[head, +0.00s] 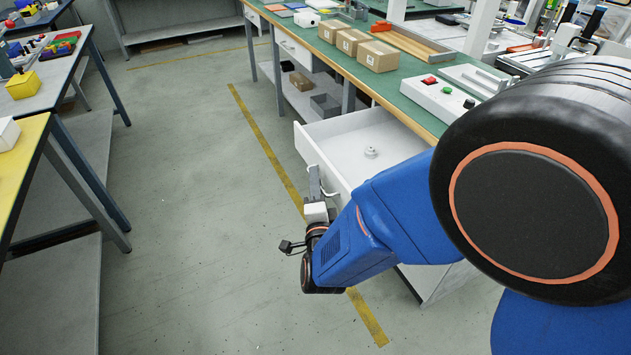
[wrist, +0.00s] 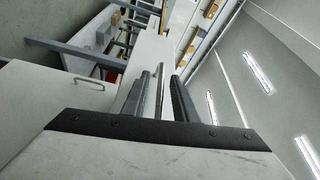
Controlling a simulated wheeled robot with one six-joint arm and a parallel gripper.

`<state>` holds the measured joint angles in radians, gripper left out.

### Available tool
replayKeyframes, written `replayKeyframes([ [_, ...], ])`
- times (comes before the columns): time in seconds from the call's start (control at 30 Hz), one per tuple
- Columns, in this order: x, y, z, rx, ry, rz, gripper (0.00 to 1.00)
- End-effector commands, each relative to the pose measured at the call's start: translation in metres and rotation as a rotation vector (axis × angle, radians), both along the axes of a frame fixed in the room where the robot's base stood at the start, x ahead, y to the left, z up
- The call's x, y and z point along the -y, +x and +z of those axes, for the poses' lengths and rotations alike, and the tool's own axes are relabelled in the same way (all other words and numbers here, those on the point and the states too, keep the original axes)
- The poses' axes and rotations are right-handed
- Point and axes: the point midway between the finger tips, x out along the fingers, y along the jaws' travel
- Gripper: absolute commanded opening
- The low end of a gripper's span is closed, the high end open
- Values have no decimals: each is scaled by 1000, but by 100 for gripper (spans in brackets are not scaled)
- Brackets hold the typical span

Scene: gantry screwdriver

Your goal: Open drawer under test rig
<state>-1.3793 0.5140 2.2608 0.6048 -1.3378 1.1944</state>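The white drawer (head: 345,137) under the green-topped bench is pulled far out, and its inside shows in the head view. A small round grey-white part (head: 371,152) lies on its floor. The drawer's front carries a pale bow handle (head: 334,190). My gripper (head: 314,182) is at this handle, just in front of the drawer front. In the wrist view, the two dark fingers (wrist: 162,92) stand apart with a thin pale bar, apparently the handle, between them. Gaps show beside the bar; contact is hard to judge.
The bench top (head: 405,88) holds cardboard boxes (head: 377,55) and a control box with buttons (head: 440,97). A cupboard or drawer front with a grey handle (wrist: 88,80) shows left in the wrist view. Side tables (head: 25,165) stand at the left. The floor aisle (head: 190,200) is clear.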

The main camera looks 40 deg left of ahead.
Motion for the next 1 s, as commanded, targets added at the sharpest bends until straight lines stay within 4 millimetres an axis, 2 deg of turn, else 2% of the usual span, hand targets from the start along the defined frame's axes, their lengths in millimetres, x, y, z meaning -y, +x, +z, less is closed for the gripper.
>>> replayKeyframes([
  [0.17, 15, -17, -2, 1, -1, 3, 26],
  [0.73, 94, -95, -10, 0, -1, 4, 26],
  [1.0, 117, -116, -13, 0, -3, 1, 26],
])
